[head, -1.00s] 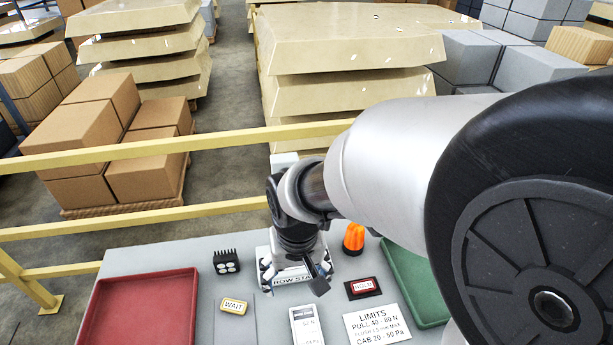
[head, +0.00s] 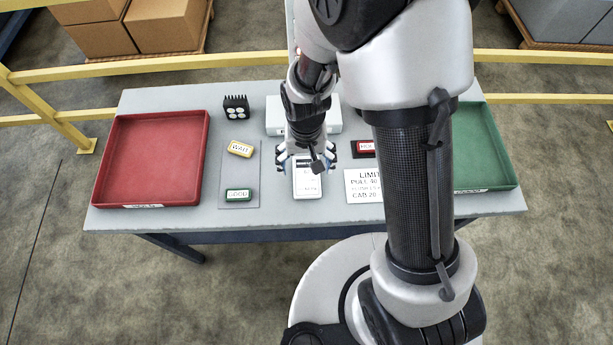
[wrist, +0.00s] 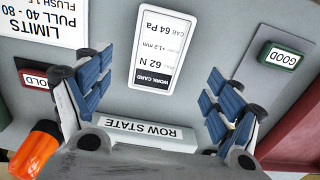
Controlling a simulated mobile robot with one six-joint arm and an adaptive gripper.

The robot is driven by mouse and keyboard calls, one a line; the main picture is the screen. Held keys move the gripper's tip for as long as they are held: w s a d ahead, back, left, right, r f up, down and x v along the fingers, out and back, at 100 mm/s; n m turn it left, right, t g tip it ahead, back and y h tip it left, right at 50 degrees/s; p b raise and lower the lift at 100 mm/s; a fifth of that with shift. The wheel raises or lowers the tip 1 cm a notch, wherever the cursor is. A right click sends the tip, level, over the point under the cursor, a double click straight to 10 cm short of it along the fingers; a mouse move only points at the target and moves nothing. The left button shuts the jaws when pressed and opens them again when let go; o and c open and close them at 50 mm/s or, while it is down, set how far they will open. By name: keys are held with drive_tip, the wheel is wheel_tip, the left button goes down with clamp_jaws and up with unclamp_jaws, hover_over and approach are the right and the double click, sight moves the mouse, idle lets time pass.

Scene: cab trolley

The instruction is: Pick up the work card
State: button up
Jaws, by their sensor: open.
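My gripper (head: 307,163) is open and points down over the table. In the wrist view the blue-padded fingers of my gripper (wrist: 152,92) stand wide apart, with the card between and beyond them. Nothing is between the fingers.
The ROW STATE block (wrist: 145,131) stands behind the card. WAIT (head: 240,148) and GOOD (head: 238,195) tags lie left, the HOLD tag (head: 364,149) and LIMITS sheet (head: 362,187) right. A red tray (head: 112,160) and green tray (head: 487,150) flank them. An orange object (wrist: 36,148) is nearby.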

sight(307, 175)
drive_tip(key=shift+w+d+f+b, duration=0.1)
drive_tip(key=shift+f+b, duration=0.45)
drive_tip(key=shift+f, duration=1)
drive_tip(key=shift+w+f+b, duration=0.1)
drive_tip(key=shift+f+b, duration=0.45)
drive_tip(key=shift+f, duration=1)
drive_tip(key=shift+r, duration=0.1)
drive_tip(key=shift+s, duration=0.1)
drive_tip(key=shift+c, duration=0.2)
drive_tip(key=c, duration=1.1)
drive_tip(key=shift+r, duration=0.1)
drive_tip(key=shift+c, duration=0.2)
